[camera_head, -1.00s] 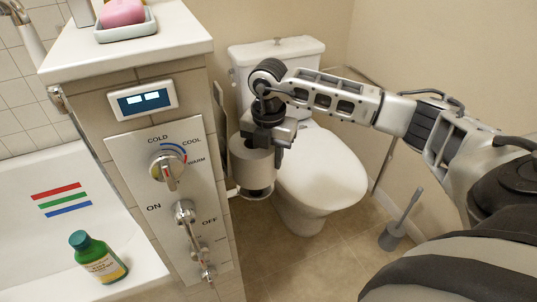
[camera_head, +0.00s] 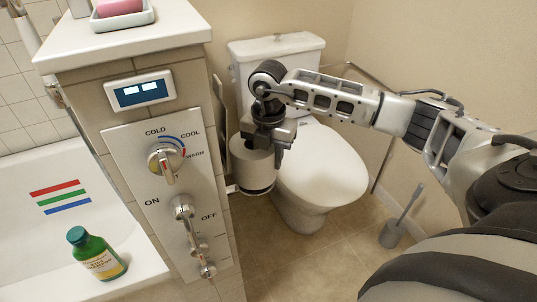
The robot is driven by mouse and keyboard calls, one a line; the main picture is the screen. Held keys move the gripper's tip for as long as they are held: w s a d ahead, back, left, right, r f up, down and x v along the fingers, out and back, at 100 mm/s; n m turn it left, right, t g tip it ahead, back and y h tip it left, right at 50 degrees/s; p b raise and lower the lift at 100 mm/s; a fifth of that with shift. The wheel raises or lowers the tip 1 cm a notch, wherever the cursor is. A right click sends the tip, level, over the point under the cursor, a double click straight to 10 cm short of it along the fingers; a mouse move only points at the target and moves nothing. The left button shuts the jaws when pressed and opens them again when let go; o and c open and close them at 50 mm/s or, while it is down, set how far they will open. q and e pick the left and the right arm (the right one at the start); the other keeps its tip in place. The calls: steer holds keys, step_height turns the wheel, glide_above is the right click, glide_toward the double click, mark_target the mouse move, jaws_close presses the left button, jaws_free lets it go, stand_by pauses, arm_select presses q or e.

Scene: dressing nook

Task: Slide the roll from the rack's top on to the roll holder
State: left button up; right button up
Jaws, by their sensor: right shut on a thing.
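The roll (camera_head: 252,172) is a pale grey-white cylinder, upright beside the end of the tiled wall and in front of the toilet. My right gripper (camera_head: 270,138) is above it, pointing down, with its jaws shut on the roll's upper part. Of the roll holder, only a small metal piece (camera_head: 232,188) shows at the roll's lower left. The roll hides the rest, so I cannot tell how far it is seated. The rack's top cannot be made out. My left gripper is out of view.
The tiled half-wall (camera_head: 125,72) with shower controls (camera_head: 168,160) stands close on the left. The toilet (camera_head: 320,165) is right behind the roll. A toilet brush (camera_head: 393,232) stands on the floor at right. A green bottle (camera_head: 96,255) stands on the tub's edge.

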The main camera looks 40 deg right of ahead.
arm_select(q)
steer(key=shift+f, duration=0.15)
arm_select(e)
steer(key=shift+f, duration=0.25)
steer(key=o, duration=1.1)
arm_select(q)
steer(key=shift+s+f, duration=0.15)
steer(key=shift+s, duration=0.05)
arm_select(e)
steer(key=o, duration=0.3)
steer(key=shift+s, duration=0.1)
steer(key=shift+a, duration=0.15)
steer(key=shift+c, duration=0.3)
